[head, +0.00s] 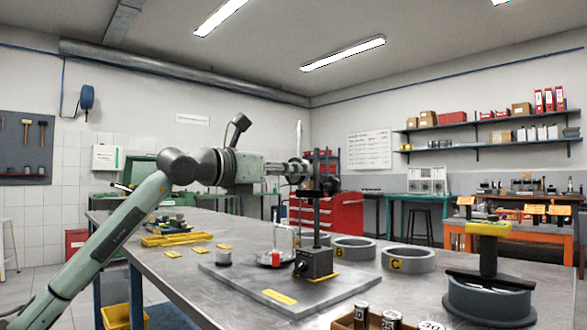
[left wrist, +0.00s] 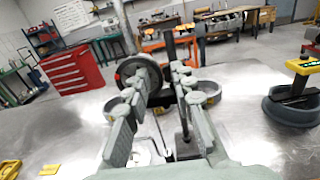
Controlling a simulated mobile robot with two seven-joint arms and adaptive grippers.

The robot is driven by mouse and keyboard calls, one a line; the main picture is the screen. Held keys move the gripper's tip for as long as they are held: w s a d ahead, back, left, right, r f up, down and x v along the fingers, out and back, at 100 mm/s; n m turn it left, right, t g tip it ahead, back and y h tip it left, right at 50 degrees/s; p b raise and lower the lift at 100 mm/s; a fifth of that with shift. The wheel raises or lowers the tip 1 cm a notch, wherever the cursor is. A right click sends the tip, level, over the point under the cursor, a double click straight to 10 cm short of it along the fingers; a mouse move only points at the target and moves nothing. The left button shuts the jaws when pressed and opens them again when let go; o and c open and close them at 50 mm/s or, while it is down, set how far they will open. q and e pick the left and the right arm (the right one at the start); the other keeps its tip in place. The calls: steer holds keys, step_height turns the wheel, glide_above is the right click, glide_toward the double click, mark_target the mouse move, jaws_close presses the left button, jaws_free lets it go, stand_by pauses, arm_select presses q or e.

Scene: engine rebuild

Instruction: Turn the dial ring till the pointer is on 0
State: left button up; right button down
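The dial (head: 319,186) is a small dark round gauge, seen edge-on, on a black post (head: 316,217) rising from a dark base block (head: 314,263). In the left wrist view the dial (left wrist: 146,72) shows a dark rim with a red spot on its left side. Its face, numbers and pointer cannot be read. My left gripper (head: 303,170) is at the dial's height, close to it. In the left wrist view its fingers (left wrist: 158,82) are spread, with the dial at the fingertips, partly behind the left finger. Contact cannot be told. My right gripper is not in view.
The stand is on a grey plate (head: 258,286) on the metal bench. Grey rings marked B (head: 354,250) and C (head: 408,260) lie behind it. A yellow-handled tool (head: 488,229) stands on a dark ring (head: 489,299) at right. A wooden tray (head: 345,321) holds numbered cylinders in front.

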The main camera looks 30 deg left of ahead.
arm_select(q)
jaws_close()
steer(key=shift+f+m, duration=0.1)
steer(key=shift+m, duration=0.6)
jaws_free()
steer(key=v, duration=0.7)
steer(key=shift+s, duration=0.25)
steer(key=shift+a, duration=0.1)
